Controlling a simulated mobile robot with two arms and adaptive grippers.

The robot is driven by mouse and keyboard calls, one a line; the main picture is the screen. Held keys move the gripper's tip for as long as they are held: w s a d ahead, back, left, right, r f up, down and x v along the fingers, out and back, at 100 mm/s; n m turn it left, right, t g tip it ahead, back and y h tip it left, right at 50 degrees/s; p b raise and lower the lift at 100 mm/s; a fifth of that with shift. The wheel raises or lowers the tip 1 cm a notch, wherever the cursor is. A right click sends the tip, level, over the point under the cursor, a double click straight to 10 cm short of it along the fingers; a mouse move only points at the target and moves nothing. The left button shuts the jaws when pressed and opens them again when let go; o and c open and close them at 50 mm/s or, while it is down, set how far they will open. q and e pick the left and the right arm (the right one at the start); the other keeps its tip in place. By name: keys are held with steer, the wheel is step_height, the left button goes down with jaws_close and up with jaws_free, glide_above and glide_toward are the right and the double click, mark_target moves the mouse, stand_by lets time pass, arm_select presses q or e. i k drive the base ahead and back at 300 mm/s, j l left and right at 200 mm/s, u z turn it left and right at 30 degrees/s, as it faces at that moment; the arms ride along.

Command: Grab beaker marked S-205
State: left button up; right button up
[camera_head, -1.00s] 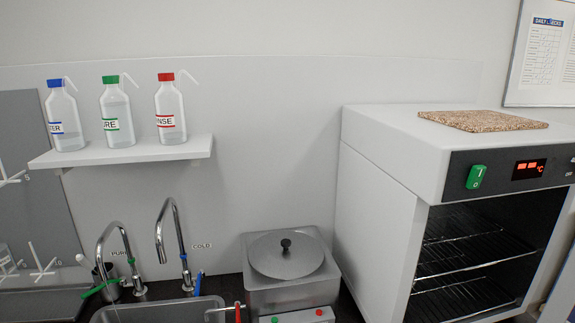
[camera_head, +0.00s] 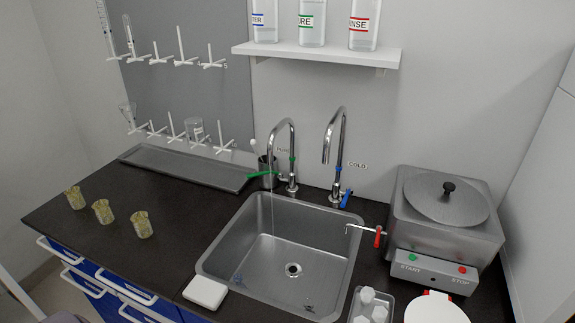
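Three small beakers with yellowish contents stand in a row on the dark counter, left of the sink: a left one (camera_head: 75,197), a middle one (camera_head: 103,211) and a right one (camera_head: 141,225). No marking can be read on any of them, so I cannot tell which is S-205. Another glass vessel (camera_head: 195,131) hangs on the lower row of the peg rack. Neither of my grippers is in view.
A steel sink (camera_head: 240,230) with two taps takes the counter's middle. A water bath (camera_head: 447,228) stands at right, a drip tray (camera_head: 185,166) at the back left. A white block (camera_head: 205,291) lies at the sink's front-left corner. Counter around the beakers is clear.

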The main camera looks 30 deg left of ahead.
mark_target(103, 212)
steer(key=u, duration=2.3)
steer(key=i+j+z, duration=0.1)
steer(key=z, duration=1.1)
steer(key=i+j+z, duration=0.15)
steer(key=j+z, duration=0.25)
steer(key=j, duration=0.25)
steer(key=j+z, duration=0.4)
steer(key=j, duration=0.25)
steer(key=j+z, duration=0.35)
steer(key=j, duration=0.3)
